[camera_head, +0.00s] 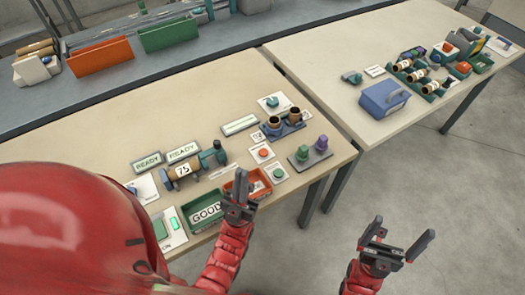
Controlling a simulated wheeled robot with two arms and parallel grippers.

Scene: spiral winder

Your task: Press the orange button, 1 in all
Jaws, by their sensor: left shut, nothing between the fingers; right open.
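My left gripper (240,190) is shut and empty, fingers pointing up in the picture. It overlaps the red tray, to the left of the nearer button and apart from it in the picture. My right gripper (398,240) is open and empty, in front of the tables over the floor.
A green tray marked GOOD (190,220) and a red tray (258,188) stand along the front edge. Behind are READY signs (182,152), a small winder-like device (212,155), and a stand with purple and green knobs (308,160). A second table (330,55) holds a blue box (384,98).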

